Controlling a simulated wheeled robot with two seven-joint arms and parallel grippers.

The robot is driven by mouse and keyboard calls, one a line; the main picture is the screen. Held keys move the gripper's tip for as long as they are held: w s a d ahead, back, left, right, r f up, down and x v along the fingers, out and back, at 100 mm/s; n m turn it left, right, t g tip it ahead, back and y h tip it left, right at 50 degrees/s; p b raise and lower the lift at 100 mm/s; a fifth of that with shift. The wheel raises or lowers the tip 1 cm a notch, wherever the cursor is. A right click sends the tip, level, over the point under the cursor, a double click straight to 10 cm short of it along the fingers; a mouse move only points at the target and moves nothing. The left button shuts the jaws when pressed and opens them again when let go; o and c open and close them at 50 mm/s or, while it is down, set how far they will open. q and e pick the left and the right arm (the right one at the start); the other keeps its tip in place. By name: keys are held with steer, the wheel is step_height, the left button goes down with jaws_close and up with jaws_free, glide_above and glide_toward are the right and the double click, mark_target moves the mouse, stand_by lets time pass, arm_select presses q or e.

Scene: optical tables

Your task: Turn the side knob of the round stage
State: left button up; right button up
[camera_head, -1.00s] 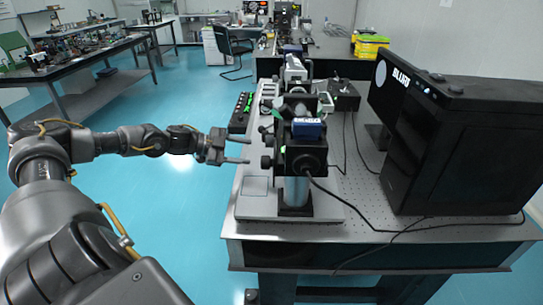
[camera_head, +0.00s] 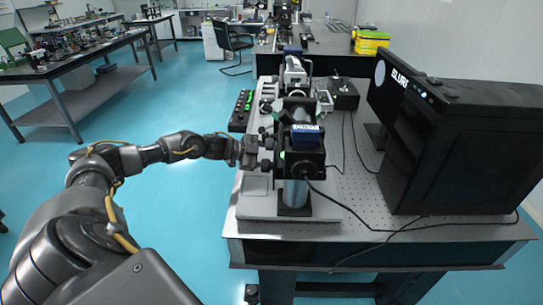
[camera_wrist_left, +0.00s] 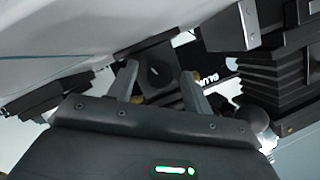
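The optical assembly (camera_head: 303,158) stands on the near table, with a black housing, a blue-labelled box on top and a silver post. Small dark side knobs (camera_head: 266,164) stick out on its left. My left gripper (camera_head: 262,147) is at this left side, its fingertips close to the knobs. In the left wrist view its two grey fingers (camera_wrist_left: 160,88) are spread, with a dark knob-like part (camera_wrist_left: 159,74) showing between and beyond them. I cannot tell whether they touch it. The round stage itself is not clearly made out. My right gripper is not in view.
A black computer case (camera_head: 455,145) stands on the right of the perforated table (camera_head: 365,215), with cables (camera_head: 350,205) running across. A black box with green buttons (camera_head: 240,110) lies left of the assembly. Open blue floor lies to the left.

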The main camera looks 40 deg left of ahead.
arm_select(q)
steer(key=c, duration=0.9)
steer(key=shift+f+b, duration=0.15)
steer(key=shift+b, duration=0.25)
steer(key=shift+m+t, duration=0.3)
steer(key=shift+r, duration=0.2)
steer(key=o, duration=0.9)
steer(key=shift+o, duration=0.2)
steer(key=shift+s, duration=0.1)
